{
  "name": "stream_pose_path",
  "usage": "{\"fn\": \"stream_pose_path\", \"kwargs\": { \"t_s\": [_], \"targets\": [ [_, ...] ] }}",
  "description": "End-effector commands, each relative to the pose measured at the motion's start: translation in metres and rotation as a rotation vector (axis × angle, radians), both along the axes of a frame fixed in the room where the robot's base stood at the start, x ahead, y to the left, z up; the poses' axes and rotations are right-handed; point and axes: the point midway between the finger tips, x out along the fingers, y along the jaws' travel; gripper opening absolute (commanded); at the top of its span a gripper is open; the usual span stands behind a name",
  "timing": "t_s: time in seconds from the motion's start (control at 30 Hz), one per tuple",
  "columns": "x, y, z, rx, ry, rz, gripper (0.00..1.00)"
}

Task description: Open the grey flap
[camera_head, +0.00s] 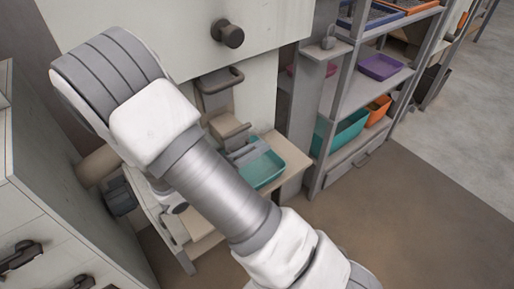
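A small grey-brown flap (214,101) with a bar handle (222,79) along its top sits on the front of the pale machine (172,38). It looks shut against the front, though the angle makes this hard to tell. A beige ledge or spout (229,127) is just below it. My arm crosses the picture from the lower right to the upper left, in front of the machine and left of the flap. I cannot make out my gripper; the far end of the arm is hidden behind its own links.
A teal tray (262,171) stands on a small bench (292,172) below the flap. A dark round knob (228,34) sticks out above. A shelf rack (347,97) with bins is at the right, a cabinet (50,215) at the left. Brown floor (400,220) is clear at the lower right.

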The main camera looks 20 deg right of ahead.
Motion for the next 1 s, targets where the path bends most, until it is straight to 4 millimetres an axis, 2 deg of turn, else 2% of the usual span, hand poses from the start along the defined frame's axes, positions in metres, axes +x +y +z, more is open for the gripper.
{"fn": "stream_pose_path", "kwargs": {
  "t_s": [0.07, 1.0],
  "targets": [
    [-0.0001, 0.0002, -0.0001, 0.0, 0.0, 0.0, 0.0],
    [-0.0002, 0.0007, -0.0004, 0.001, 0.0, 0.001, 0.0]
  ]
}}
